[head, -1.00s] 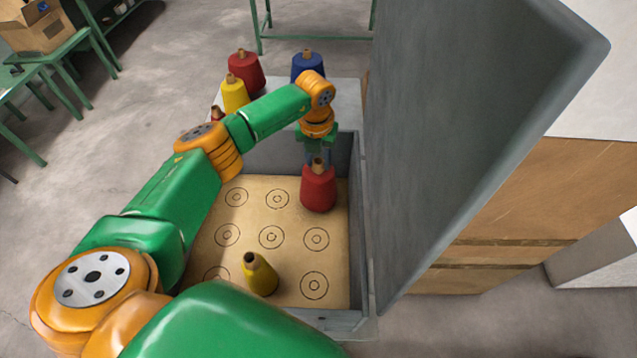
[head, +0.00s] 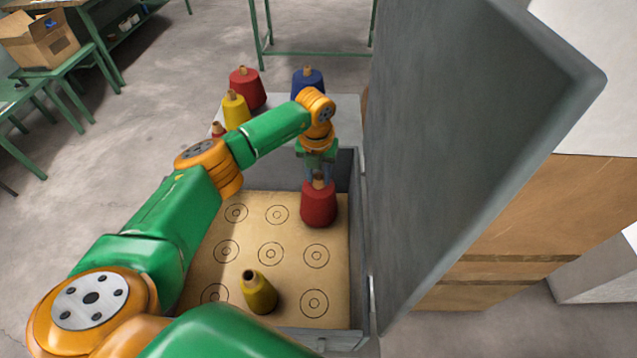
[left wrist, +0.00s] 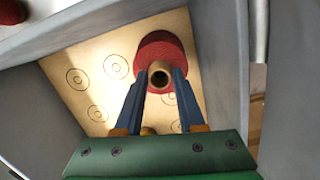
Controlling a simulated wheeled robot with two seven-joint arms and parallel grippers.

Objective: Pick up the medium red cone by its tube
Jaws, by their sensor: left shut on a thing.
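The medium red cone (head: 319,207) is upright in the far right corner of the grey box, over the wooden board. My left gripper (head: 319,178) comes down from above and is shut on the cone's brown tube. In the left wrist view the red cone (left wrist: 157,50) has its tube (left wrist: 160,74) between the two blue fingers of the left gripper (left wrist: 160,82). I cannot tell whether the cone's base touches the board. My right gripper is not in view.
A yellow cone (head: 260,293) stands on the board (head: 235,265) near the front, among printed ring marks. Red (head: 246,88), yellow (head: 236,110) and blue (head: 308,80) cones stand behind the box. A large grey panel (head: 460,150) rises close on the right.

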